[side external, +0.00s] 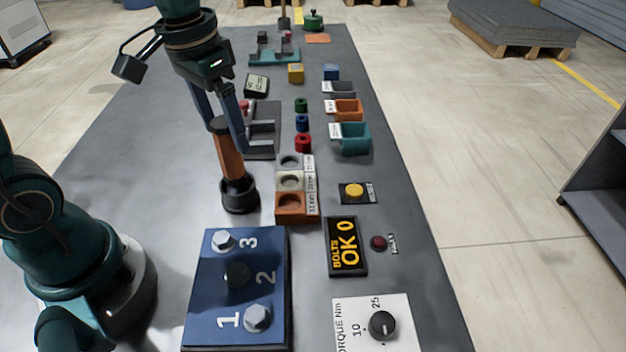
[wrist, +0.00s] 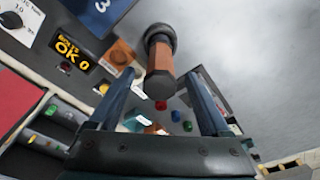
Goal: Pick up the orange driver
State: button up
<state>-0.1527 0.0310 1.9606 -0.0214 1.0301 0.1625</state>
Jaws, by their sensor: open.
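The orange driver (side external: 229,158) stands nearly upright on the table, its dark wide end (side external: 240,196) at the bottom. My gripper (side external: 226,136) is above it, pointing down, with its two blue fingers apart at the upper part of the handle. In the wrist view the orange handle (wrist: 160,62) reaches in between the open fingertips of my gripper (wrist: 167,76), with a visible gap on each side. I cannot tell whether either finger touches it.
A blue bolt plate (side external: 207,300) lies in front of the driver. Socket holders (side external: 296,207) stand close to its right, with an OK 0 display (side external: 347,247) further right. Coloured bins (side external: 352,138) are behind. The table left of the driver is clear.

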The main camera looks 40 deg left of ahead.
aim_at(231, 147)
jog(key=shift+w+f, duration=0.15)
jog(key=shift+f, duration=0.95)
jog(key=shift+w+f, duration=0.1)
jog(key=shift+f, duration=1)
grip_shut()
